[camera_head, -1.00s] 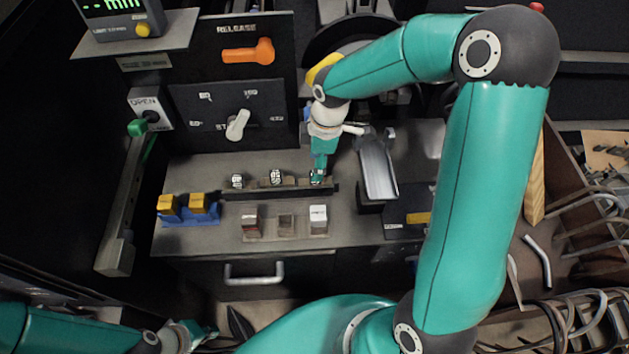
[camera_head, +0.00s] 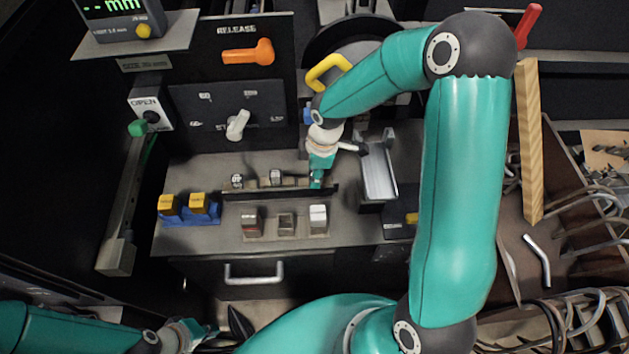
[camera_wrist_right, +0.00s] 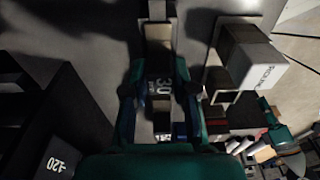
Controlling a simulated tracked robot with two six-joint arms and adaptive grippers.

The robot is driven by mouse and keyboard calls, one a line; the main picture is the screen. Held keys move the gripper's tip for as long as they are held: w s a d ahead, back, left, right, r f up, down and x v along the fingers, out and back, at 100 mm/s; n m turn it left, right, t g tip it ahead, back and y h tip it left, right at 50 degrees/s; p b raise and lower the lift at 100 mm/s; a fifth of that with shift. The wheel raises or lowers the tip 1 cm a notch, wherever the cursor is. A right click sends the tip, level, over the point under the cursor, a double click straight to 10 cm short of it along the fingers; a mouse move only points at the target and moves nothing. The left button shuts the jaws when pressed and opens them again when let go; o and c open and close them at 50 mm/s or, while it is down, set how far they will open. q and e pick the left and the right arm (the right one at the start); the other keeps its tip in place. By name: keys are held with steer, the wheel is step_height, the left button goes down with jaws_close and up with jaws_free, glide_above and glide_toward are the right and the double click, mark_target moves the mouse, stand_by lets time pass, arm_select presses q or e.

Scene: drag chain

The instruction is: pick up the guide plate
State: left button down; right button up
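A small dark piece marked 30 (camera_wrist_right: 160,86) lies between the two fingers of my right gripper (camera_wrist_right: 157,105) in the right wrist view. It looks like a guide plate. In the head view my right gripper (camera_head: 316,184) points down at the right end of a dark rack (camera_head: 262,194) and hides what is there. Whether its fingers press on the piece cannot be told. Two other pieces with white-marked tops, a left one (camera_head: 237,180) and a middle one (camera_head: 276,177), stand in the rack. My left gripper (camera_head: 208,331) is low at the left, away from the rack, its fingers unclear.
A blue holder with yellow blocks (camera_head: 190,208) is at the left. A metal tray (camera_head: 379,175) stands close right of my right gripper. A panel with an orange handle (camera_head: 248,54) rises behind.

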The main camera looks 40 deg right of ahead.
jaws_close()
steer(key=shift+r, duration=0.2)
step_height(320, 180, up, 20)
steer(key=p, duration=1.4)
steer(key=shift+w+f, duration=0.15)
steer(key=shift+o, duration=1.4)
jaws_free()
jaws_close()
